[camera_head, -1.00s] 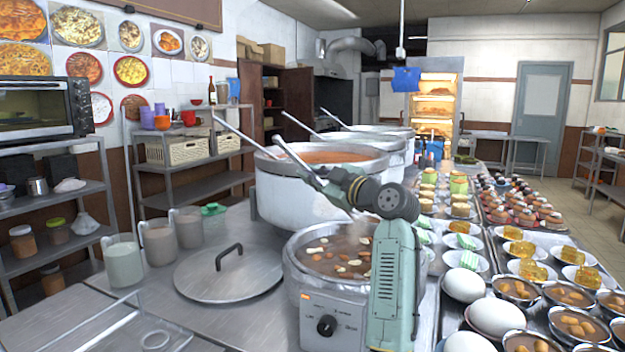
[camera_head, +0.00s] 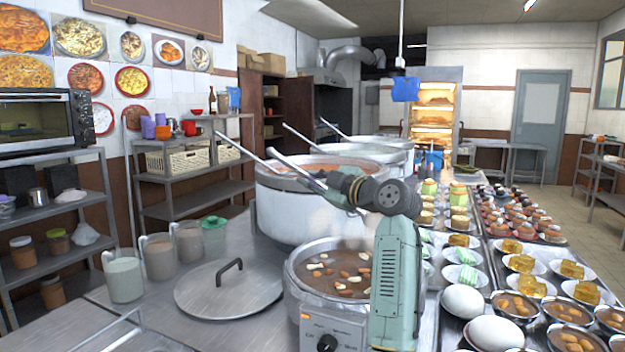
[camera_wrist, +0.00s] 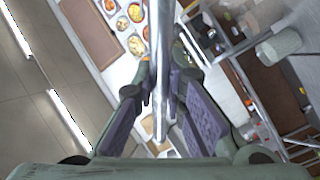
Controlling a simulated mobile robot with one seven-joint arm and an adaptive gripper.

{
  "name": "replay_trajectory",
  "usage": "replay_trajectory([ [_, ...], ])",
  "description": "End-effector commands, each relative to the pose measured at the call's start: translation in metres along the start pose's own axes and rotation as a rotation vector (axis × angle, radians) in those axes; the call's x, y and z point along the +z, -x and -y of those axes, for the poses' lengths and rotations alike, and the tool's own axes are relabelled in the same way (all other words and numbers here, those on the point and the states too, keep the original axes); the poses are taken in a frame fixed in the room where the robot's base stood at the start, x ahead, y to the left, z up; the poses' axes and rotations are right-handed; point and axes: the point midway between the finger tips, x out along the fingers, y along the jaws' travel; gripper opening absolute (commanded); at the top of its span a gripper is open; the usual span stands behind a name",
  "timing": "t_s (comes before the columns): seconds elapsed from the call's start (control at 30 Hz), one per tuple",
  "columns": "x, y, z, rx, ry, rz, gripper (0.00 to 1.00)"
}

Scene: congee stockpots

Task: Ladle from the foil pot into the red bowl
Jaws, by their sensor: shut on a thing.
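My gripper (camera_head: 325,190) is shut on a thin metal rod, which looks like the ladle's handle (camera_head: 292,168). In the wrist view the rod (camera_wrist: 162,50) passes between the fingers of my gripper (camera_wrist: 161,82). The ladle's bowl end is not seen. The gripper is in front of the nearest large white pot (camera_head: 295,217) with a silvery rim and reddish contents. More large pots (camera_head: 350,150) stand behind it. I cannot tell which is the foil pot. A small red bowl-like thing (camera_head: 189,128) is on the back-left shelf; I cannot tell if it is the task's bowl.
A cooker of brown stew (camera_head: 338,275) stands below my arm. A steel lid (camera_head: 228,292) and several jugs (camera_head: 124,278) are left of it. Crowded trays of bowls and food (camera_head: 530,290) fill the right. Another handle (camera_head: 240,152) leans from the nearest large pot.

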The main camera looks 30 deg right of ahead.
Motion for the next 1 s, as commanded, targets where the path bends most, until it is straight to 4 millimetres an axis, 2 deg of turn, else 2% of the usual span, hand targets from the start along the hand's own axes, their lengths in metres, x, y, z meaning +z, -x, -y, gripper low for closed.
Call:
replay_trajectory([
  [0.37, -0.001, 0.002, 0.001, -0.004, 0.024, 0.004, 0.00],
  [1.0, -0.043, 0.042, 0.016, -0.002, 0.025, 0.004, 0.00],
])
